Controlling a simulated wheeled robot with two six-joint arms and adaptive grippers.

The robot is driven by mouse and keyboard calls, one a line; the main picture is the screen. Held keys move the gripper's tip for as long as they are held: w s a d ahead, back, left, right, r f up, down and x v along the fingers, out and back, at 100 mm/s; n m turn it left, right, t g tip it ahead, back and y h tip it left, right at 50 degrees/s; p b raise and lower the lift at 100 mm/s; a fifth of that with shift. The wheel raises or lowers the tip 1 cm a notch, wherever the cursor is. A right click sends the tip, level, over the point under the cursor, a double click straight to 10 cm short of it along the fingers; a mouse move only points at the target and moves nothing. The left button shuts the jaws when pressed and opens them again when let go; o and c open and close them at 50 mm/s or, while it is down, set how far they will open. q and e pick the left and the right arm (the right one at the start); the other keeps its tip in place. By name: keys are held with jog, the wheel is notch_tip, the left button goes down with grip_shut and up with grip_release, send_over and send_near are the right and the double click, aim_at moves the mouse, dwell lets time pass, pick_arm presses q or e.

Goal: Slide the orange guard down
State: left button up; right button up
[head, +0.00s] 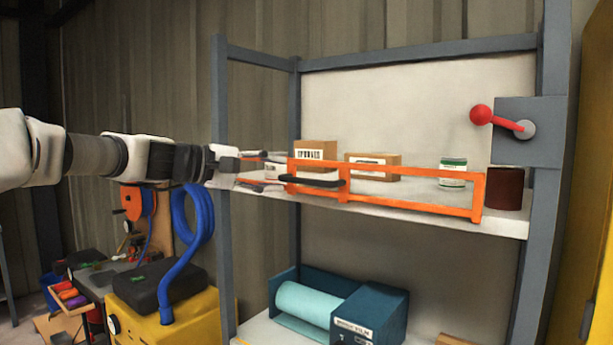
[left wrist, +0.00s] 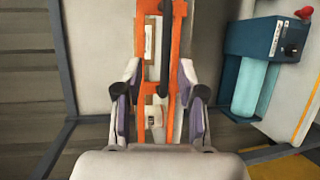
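The orange guard (head: 405,204) is a rectangular frame along the front of the upper shelf. It also shows between my fingers in the left wrist view (left wrist: 142,45). Its black bar handle (head: 312,182) is on the left part of the guard, and in the left wrist view the handle (left wrist: 166,45) runs between the fingers. My left gripper (head: 279,171) is open at the guard's left end, close to the handle. Its two fingers stand apart, one on each side of the handle in the wrist view; I see no contact. My right gripper is not in view.
Boxes (head: 316,150), a green-and-white can (head: 452,172) and a dark red cylinder (head: 504,188) stand on the upper shelf (head: 515,229). A red-knobbed lever (head: 500,121) is on the right post. A teal roll dispenser (head: 375,315) sits below. A yellow machine (head: 185,318) stands lower left.

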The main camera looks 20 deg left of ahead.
aim_at(302, 181)
pick_arm(q)
jog(key=x, duration=0.3)
jog(key=p+x, duration=0.1)
jog(key=x, duration=0.1)
jog(key=w+a+f+p+x, duration=0.1)
jog(key=x, duration=0.2)
jog(key=shift+w+d, duration=0.1)
jog(key=shift+w, duration=0.05)
jog(key=shift+w+d+f+p, duration=0.1)
jog(key=shift+d+p, duration=0.15)
jog(key=shift+p, duration=0.05)
jog(key=shift+s+a, duration=0.1)
jog(key=shift+s, duration=0.45)
jog(key=shift+s+a, duration=0.1)
jog(key=shift+s, duration=0.05)
jog(key=shift+c, duration=0.6)
grip_shut()
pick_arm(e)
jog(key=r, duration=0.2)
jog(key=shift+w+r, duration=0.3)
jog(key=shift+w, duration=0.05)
